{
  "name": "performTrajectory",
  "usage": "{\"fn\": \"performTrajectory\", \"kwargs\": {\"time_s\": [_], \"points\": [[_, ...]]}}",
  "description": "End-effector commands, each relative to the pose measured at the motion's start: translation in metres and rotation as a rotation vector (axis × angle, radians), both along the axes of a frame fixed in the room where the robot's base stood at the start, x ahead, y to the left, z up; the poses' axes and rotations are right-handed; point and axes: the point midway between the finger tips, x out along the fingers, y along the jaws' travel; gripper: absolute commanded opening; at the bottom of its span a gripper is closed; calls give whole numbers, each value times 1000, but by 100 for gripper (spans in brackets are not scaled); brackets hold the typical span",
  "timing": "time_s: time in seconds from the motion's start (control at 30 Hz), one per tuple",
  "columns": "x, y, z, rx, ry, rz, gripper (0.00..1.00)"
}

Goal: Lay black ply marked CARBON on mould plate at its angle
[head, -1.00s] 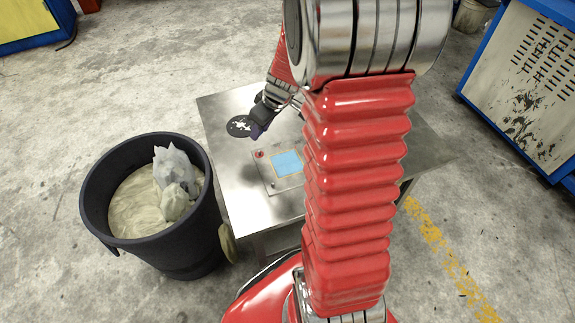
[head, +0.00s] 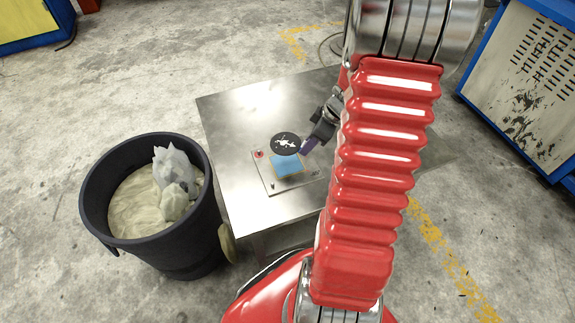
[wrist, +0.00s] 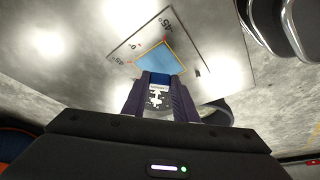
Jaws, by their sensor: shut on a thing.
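My gripper (head: 307,147) is shut on the round black ply (head: 286,143), which has white markings too small to read. The ply is held at the fingertips, over the far edge of the mould plate; the height of the gap is hard to judge. In the wrist view the ply (wrist: 157,97) shows between the two fingers (wrist: 156,98). The grey mould plate (head: 266,180) lies on the steel table, with a light blue square (head: 287,166) on it. In the wrist view the plate (wrist: 128,53) carries angle marks, among them 45 and 0, around the blue square (wrist: 160,60).
The steel table (head: 235,120) has bare room left of and behind the plate. A black bin (head: 95,205) with pale material stands left of the table. A blue-framed cabinet (head: 530,90) stands at the right.

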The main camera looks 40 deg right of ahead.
Motion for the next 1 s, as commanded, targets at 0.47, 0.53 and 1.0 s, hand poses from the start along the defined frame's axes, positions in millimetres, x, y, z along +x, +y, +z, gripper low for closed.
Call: {"fn": "performTrajectory", "kwargs": {"time_s": [0.47, 0.53, 1.0], "points": [[0, 1, -51, 3, 2, -3, 0], [0, 0, -56, 1, 1, -1, 0], [0, 0, -64, 2, 0, -1, 0]]}}
